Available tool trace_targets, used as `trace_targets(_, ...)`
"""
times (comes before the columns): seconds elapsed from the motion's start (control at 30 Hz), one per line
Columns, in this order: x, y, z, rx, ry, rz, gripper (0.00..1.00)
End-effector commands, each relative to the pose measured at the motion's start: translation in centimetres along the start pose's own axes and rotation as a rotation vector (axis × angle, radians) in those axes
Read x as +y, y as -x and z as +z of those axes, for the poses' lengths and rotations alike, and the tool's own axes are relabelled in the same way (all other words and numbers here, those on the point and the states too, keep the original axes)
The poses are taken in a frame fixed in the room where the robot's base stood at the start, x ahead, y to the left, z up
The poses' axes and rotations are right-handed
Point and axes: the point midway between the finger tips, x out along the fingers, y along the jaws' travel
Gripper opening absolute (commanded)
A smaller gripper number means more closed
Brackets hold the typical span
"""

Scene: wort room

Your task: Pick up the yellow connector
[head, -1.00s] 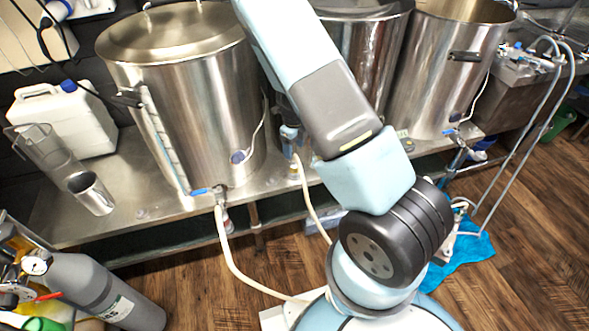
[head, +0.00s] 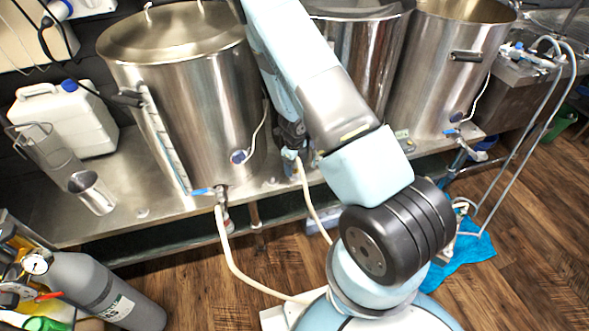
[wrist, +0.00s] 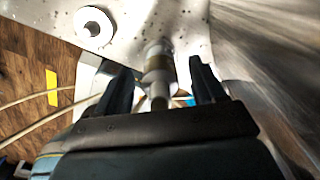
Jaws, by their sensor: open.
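The yellow connector (wrist: 158,66) looks dull yellow-brown in the wrist view, with a pale hose running from it toward me. It lies just beyond and between the fingertips of my gripper (wrist: 162,78), which is open and holds nothing. I cannot tell whether either finger touches it. In the head view, the yellow connector (head: 294,168) is small, at the top of a pale hose below the bench edge, under a light blue fitting. My dark gripper (head: 291,134) is just above it there, partly hidden by my arm.
Steel kettles (head: 190,95) stand close behind on the steel bench (head: 150,200). Another hose (head: 226,250) hangs from the left kettle's blue-handled valve. A grey gas cylinder (head: 95,285) stands at lower left. A yellow strip (wrist: 51,88) shows left in the wrist view.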

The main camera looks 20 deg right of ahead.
Motion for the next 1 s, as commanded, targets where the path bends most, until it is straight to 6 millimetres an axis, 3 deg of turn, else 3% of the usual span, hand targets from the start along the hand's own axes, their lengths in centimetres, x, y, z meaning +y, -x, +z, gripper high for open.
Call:
trace_targets(0.17, 0.0, 0.02, 0.01, 0.0, 0.001, 0.0, 0.67)
trace_targets(0.83, -0.01, 0.04, 0.0, 0.0, 0.001, 0.0, 0.03)
trace_targets(1.0, -0.02, 0.05, 0.0, 0.0, 0.001, 0.0, 0.03)
